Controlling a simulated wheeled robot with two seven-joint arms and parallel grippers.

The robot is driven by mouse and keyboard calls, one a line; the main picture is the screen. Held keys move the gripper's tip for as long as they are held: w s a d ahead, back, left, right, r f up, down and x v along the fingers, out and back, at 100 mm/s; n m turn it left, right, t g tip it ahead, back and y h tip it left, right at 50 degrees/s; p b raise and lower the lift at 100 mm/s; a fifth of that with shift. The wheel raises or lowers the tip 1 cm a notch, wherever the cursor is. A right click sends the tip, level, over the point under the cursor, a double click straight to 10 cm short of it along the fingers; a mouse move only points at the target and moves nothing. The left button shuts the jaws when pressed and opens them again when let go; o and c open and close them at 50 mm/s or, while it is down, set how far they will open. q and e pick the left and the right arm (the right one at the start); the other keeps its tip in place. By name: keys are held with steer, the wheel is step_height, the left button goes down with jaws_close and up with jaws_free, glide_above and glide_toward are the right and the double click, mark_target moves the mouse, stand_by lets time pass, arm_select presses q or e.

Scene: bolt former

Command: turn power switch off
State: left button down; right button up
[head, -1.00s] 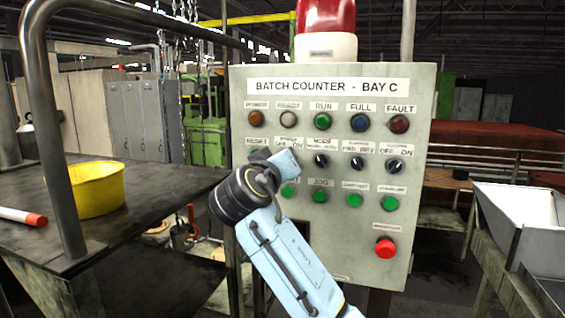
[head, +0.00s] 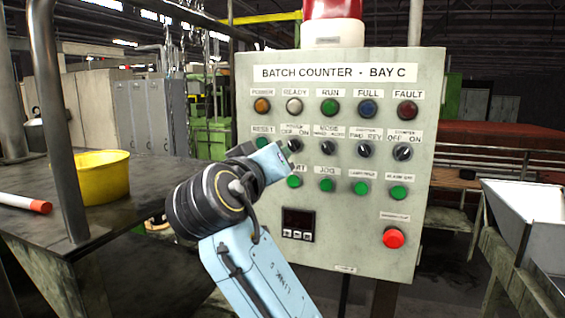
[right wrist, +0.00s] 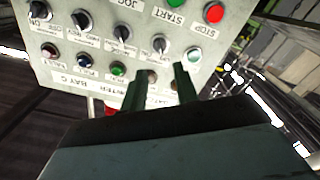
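The power switch (head: 295,146) is a small black knob under a POWER OFF/ON label on the grey BATCH COUNTER panel (head: 355,255). Its pointer direction is too small to read surely. My right gripper, pale blue in the head view, is just left of and below the switch, partly over the panel's left edge; its fingertips are hard to make out there. In the right wrist view, its two dark fingers (right wrist: 161,68) stand apart with nothing between them. The power switch (right wrist: 160,43) appears just beyond the fingertips there, apparently untouched. My left gripper is not in view.
Nearby are a RESET button (head: 262,143), other black selector knobs (head: 364,149), a row of lamps, green buttons (head: 327,185) and a red button (head: 393,238). A table with a yellow bowl (head: 105,180) and metal rail stands left; a white hopper (head: 525,210) stands right.

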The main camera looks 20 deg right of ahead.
steer(key=v, duration=0.4)
steer(key=shift+b, duration=0.4)
